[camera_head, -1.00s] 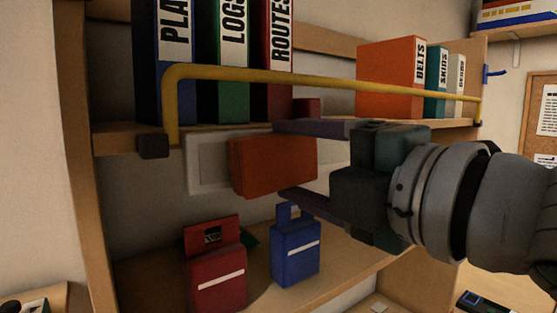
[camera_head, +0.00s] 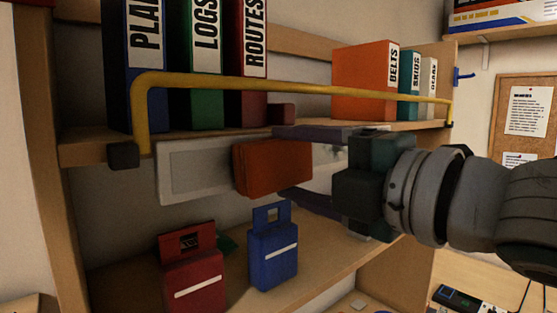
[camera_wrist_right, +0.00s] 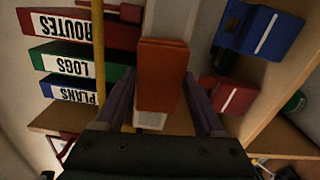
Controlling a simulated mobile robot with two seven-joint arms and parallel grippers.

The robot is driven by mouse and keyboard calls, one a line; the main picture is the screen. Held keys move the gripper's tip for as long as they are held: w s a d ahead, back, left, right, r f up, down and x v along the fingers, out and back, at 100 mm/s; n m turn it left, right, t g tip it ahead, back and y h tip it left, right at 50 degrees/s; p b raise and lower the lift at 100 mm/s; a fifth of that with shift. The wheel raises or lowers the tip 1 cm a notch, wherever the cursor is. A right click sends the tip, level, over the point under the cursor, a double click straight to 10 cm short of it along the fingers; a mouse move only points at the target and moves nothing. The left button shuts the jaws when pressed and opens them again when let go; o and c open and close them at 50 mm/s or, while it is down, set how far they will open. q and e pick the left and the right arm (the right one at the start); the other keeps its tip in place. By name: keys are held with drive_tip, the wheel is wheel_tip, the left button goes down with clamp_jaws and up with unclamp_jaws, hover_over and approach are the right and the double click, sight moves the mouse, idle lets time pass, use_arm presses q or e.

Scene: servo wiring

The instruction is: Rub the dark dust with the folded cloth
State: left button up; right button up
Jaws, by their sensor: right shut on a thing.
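The folded cloth (camera_head: 273,168) is an orange-red pad; it also shows in the wrist view (camera_wrist_right: 162,75). My right gripper (camera_head: 285,163) comes in from the right and is shut on it, one finger above and one below. The cloth is in front of a pale grey-white panel (camera_head: 195,172) under the upper shelf. I cannot tell whether it touches the panel. My left gripper is not in view.
A yellow rail (camera_head: 290,84) runs across the upper shelf just above my gripper, with binders (camera_head: 205,60) behind it. A red box (camera_head: 193,280) and a blue box (camera_head: 273,255) stand on the lower shelf below. A wooden upright (camera_head: 45,150) is at left.

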drive_tip(key=shift+s+a+p, duration=0.15)
drive_tip(key=shift+s+a, duration=0.5)
drive_tip(key=shift+a, duration=0.3)
drive_tip(key=shift+s+a+p, duration=0.2)
drive_tip(key=shift+s+a, duration=0.5)
drive_tip(key=shift+a, duration=0.2)
drive_tip(key=shift+s+a+p, duration=0.15)
drive_tip(key=shift+s+a, duration=0.5)
drive_tip(key=shift+a, duration=0.3)
drive_tip(key=shift+s+d, duration=0.35)
drive_tip(key=shift+p+v, duration=0.5)
drive_tip(key=shift+v, duration=2.05)
drive_tip(key=shift+v, duration=1.5)
